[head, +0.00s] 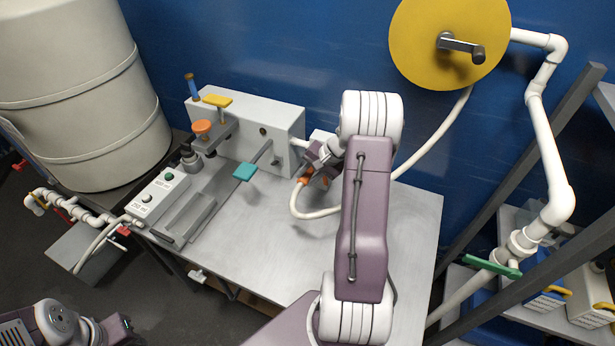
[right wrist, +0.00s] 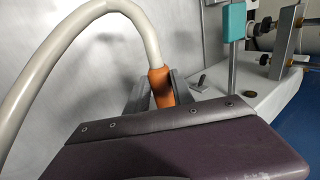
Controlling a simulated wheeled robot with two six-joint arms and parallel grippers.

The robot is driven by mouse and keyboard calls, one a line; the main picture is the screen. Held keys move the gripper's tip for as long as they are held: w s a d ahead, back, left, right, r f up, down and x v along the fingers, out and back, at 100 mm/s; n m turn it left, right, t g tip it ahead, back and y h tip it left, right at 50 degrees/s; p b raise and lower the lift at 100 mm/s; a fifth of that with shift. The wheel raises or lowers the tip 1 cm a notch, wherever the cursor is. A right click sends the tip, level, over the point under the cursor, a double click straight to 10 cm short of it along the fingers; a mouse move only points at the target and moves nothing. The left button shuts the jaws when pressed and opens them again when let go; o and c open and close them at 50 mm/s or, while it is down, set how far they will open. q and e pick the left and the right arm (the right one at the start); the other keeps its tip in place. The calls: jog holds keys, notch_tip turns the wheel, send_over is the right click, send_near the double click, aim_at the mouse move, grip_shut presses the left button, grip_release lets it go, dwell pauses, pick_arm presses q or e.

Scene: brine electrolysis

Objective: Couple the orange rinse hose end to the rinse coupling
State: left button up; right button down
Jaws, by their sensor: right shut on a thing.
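The orange rinse hose end (head: 303,181) is at the end of a pale hose that bends above the grey table. My right gripper (head: 318,172) is shut on it. In the right wrist view the orange hose end (right wrist: 161,88) stands between the two grey fingers, with the pale hose (right wrist: 147,40) arching up and left from it. A short white pipe stub (head: 299,143) sticks out of the right end of the grey block, close to the right gripper; I cannot tell whether it is the rinse coupling. My left gripper (head: 118,330) is at the lower left edge, its fingers not clear.
The grey block (head: 270,118) carries orange, yellow and teal handles. A control box (head: 158,198) with buttons stands at the left of the table (head: 270,240). A yellow hose reel (head: 425,40) hangs on the blue wall. White pipes and a dark frame stand right. The front table is clear.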

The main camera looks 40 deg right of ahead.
jog(key=shift+w+d, duration=0.3)
jog(key=shift+d, duration=0.35)
dwell(1.0)
jog(key=shift+w+d, duration=0.15)
jog(key=shift+d, duration=0.15)
jog(key=shift+d, duration=0.1)
dwell(0.5)
jog(key=c, duration=1)
grip_release()
jog(key=v, duration=0.9)
